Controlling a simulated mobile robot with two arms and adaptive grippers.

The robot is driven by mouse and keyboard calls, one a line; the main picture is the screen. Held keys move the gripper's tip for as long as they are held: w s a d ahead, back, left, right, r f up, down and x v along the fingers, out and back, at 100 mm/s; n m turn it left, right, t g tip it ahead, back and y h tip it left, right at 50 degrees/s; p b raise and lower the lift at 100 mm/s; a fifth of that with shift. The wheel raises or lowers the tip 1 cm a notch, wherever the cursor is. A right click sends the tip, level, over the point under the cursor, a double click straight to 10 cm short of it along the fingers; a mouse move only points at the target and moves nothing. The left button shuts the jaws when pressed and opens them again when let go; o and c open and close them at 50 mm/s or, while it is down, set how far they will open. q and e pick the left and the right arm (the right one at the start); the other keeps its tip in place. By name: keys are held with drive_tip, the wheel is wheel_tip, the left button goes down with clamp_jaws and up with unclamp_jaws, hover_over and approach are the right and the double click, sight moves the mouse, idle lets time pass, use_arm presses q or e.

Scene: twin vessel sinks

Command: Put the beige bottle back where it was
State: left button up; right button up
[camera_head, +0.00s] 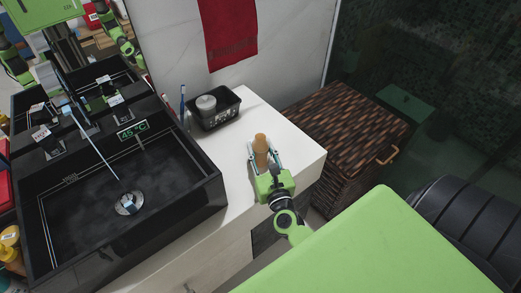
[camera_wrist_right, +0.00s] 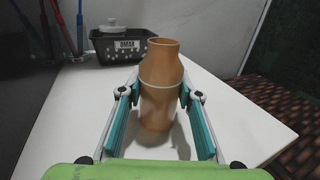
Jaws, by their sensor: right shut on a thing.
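The beige bottle (camera_head: 261,148) is at the right part of the white counter (camera_head: 235,165). It is tan-orange with a pale band around its shoulder, and it looks upright in the right wrist view (camera_wrist_right: 161,85). My right gripper (camera_head: 264,158) is shut on it, with one teal-padded finger on each side of its lower body, as the right wrist view (camera_wrist_right: 158,108) also shows. I cannot tell whether the bottle's base touches the counter. My left gripper is not directly in view.
A black basket (camera_head: 214,111) with a round grey-white container stands behind the bottle by the wall. Blue brushes (camera_head: 183,100) stand beside it. A black vessel sink (camera_head: 110,200) is at the left. A wicker hamper (camera_head: 340,130) stands right of the counter. Counter around the bottle is clear.

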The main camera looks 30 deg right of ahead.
drive_tip(key=shift+f, duration=0.1)
drive_tip(key=o, duration=1)
drive_tip(key=shift+o, duration=0.2)
drive_tip(key=shift+r, duration=0.25)
drive_tip(key=b+v, duration=0.3)
drive_tip(key=v, duration=0.8)
drive_tip(key=shift+s+a+f, duration=0.1)
drive_tip(key=shift+s+f, duration=0.05)
drive_tip(key=shift+s, duration=0.05)
drive_tip(key=shift+s+a, duration=0.1)
drive_tip(key=shift+s, duration=0.25)
